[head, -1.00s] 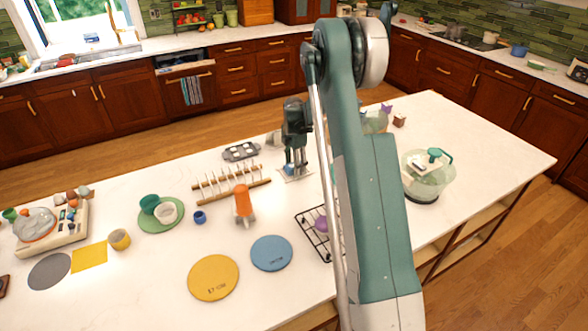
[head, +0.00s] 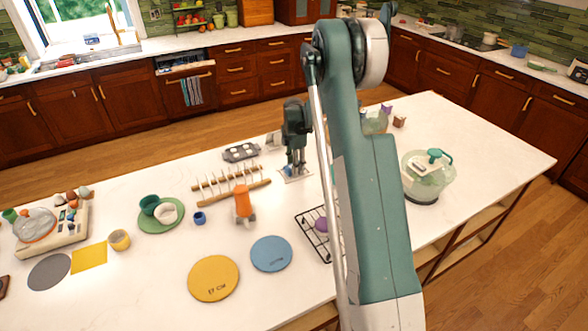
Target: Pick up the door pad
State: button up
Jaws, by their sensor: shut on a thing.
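My gripper (head: 295,166) points down over the far middle of the white island, left of my raised arm. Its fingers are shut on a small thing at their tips. A pale, flat, squarish piece (head: 296,177) shows at the fingertips and seems to be the door pad. It is too small and too covered by the fingers to tell its exact shape, or whether it touches the counter.
A dish rack with upright pegs (head: 231,186) and an orange bottle-like thing (head: 243,202) stand left of my gripper. A muffin tin (head: 240,152) lies behind the rack. A black wire rack (head: 311,222) is in front, partly behind my arm.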

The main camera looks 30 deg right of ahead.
jog(key=shift+r, duration=0.15)
jog(key=shift+r+b, duration=0.3)
jog(key=shift+r, duration=4.55)
jog(key=shift+s, duration=0.1)
